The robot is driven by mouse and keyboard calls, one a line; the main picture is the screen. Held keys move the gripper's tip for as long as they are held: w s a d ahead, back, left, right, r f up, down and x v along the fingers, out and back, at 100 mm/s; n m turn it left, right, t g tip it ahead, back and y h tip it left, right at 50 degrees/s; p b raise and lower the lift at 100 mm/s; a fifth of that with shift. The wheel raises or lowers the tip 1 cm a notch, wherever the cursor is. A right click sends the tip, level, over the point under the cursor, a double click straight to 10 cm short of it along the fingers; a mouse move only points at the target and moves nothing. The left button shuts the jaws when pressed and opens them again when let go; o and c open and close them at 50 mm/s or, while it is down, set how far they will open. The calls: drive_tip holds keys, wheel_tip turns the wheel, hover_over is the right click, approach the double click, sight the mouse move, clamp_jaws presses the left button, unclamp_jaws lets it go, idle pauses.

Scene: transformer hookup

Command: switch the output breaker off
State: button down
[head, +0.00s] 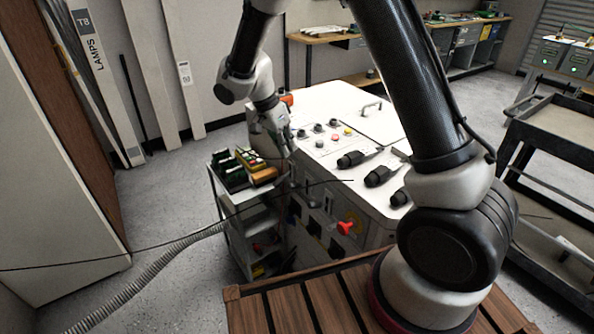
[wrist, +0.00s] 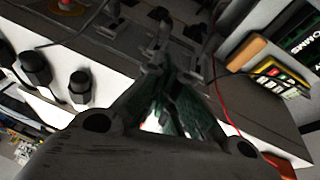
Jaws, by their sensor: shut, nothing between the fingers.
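A white transformer cabinet (head: 335,110) has black knobs, buttons and cable connectors on its top. Its front panel carries a red rotary handle (head: 346,227) on a yellow plate. I cannot tell for certain which part is the output breaker. My gripper (head: 287,145) is at the cabinet's left front edge, pointing down, apart from the red handle. In the wrist view its fingers (wrist: 158,75) are shut and empty, over a dark grey panel with small metal parts. Whether the fingertips touch anything there is unclear. The fingers and arm hide part of the panel.
A small cart (head: 230,205) with a yellow meter (head: 249,158) and dark boxes stands close left of the cabinet. In the wrist view, the meter (wrist: 280,75) and a red lead (wrist: 222,100) lie right of the fingers; black knobs (wrist: 35,68) lie left. A dark trolley (head: 560,125) stands right.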

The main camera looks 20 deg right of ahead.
idle(0.3)
approach(300, 186)
drive_tip(key=d+f, duration=0.1)
drive_tip(key=w+d+f, duration=0.1)
drive_tip(key=f, duration=0.1)
drive_tip(key=d+f, duration=0.1)
drive_tip(key=f, duration=0.1)
drive_tip(key=shift+w+d, duration=0.25)
drive_tip(key=shift+w, duration=0.1)
drive_tip(key=shift+a, duration=0.1)
